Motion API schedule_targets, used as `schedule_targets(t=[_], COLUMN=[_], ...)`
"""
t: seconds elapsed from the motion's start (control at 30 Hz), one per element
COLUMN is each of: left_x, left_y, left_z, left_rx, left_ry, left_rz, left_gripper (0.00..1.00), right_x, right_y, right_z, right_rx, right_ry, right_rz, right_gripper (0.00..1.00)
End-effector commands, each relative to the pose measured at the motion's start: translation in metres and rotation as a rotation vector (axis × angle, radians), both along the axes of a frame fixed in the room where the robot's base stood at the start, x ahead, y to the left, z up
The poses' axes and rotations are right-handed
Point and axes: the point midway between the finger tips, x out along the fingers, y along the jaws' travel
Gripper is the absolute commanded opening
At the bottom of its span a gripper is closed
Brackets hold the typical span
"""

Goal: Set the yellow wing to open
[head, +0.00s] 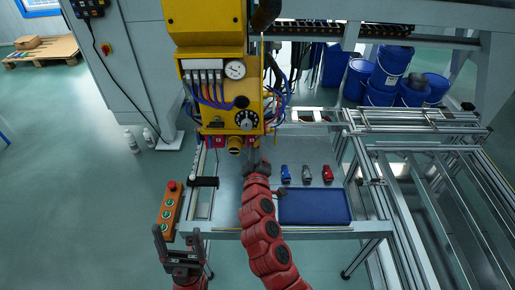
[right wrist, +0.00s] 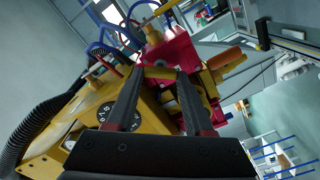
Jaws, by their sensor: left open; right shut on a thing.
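The yellow panel box (head: 208,100) hangs at the upper middle of the head view, with small red blocks (head: 221,141) along its lower edge. In the right wrist view, a yellow wing (right wrist: 160,72) lies crosswise on a red block (right wrist: 172,50). My right gripper (right wrist: 160,78) is shut on this wing, one fingertip at each end. In the head view my right gripper (head: 257,163) is just below the panel's lower right corner, and the wing is hard to make out there. My left gripper (head: 175,232) is open and empty, low at the left of the table.
An orange button box (head: 170,208) is near my left gripper. Blue and red connectors (head: 306,174) and a blue tray (head: 315,207) are on the table, right of my right arm.

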Motion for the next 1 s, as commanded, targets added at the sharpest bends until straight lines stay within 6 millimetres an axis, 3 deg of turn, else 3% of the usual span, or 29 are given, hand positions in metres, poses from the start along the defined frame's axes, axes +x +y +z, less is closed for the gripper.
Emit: schedule_targets(t=[0.5,1.0], left_x=[0.0001,0.0], left_y=[0.0,0.0], left_z=[0.0016,0.0036], left_rx=[0.0,0.0], left_ry=[0.0,0.0], left_rz=[0.0,0.0], left_gripper=[0.82,0.82], right_x=[-0.0004,-0.0005], right_y=[0.0011,0.0013], right_z=[-0.0028,-0.004], right_rx=[-0.452,-0.647], right_ry=[0.003,0.003], right_rz=[0.0,0.002], right_gripper=[0.0,0.0])
